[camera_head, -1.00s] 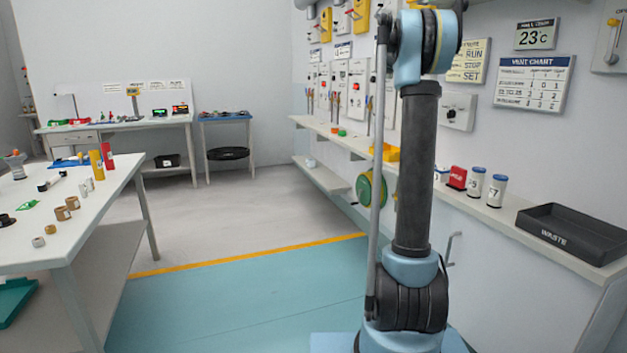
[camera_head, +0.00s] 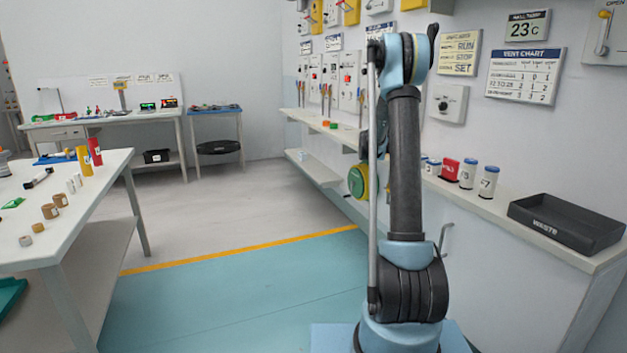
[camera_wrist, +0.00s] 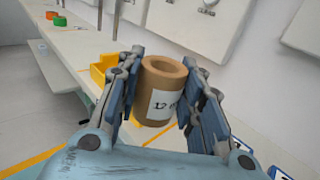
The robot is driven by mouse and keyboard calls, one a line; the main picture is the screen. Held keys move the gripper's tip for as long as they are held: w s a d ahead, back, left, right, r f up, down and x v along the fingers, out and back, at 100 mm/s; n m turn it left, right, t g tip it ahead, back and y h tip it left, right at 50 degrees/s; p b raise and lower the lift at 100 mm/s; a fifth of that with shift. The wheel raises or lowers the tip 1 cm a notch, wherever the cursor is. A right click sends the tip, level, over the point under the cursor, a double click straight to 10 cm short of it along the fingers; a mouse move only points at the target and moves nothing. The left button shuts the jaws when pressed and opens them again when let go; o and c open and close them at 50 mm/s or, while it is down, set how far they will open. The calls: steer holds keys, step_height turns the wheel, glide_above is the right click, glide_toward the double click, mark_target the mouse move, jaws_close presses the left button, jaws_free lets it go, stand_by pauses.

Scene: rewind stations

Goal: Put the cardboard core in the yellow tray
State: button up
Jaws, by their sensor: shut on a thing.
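In the wrist view my gripper (camera_wrist: 166,78) is shut on the cardboard core (camera_wrist: 161,80), a brown hollow roll with a white label reading "12". One finger lies on each side of it. The core stands roughly upright in the picture, with its open top end showing. The yellow tray (camera_wrist: 104,69) is on the wall shelf just beyond and left of the core in that view, partly hidden by my left finger. I cannot tell the exact gap between core and tray. In the head view my arm hides the gripper, the core and the tray.
The wall shelf (camera_wrist: 68,45) holds an orange ring (camera_wrist: 39,17) and a green ring (camera_wrist: 59,21). In the head view, a black waste tray (camera_head: 566,226), white canisters (camera_head: 488,182) and a red box (camera_head: 450,169) stand on the right ledge. More brown rolls (camera_head: 50,211) are on the left table.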

steer(key=s+a+f+n+t+y, duration=0.1)
steer(key=s+a+f+n+y, duration=0.3)
steer(key=s+a+f+y, duration=0.3)
steer(key=s+a+f, duration=0.1)
steer(key=a+f, duration=0.3)
steer(key=f, duration=0.3)
steer(key=shift+a+n, duration=0.25)
steer(key=shift+n, duration=0.05)
steer(key=shift+w, duration=0.1)
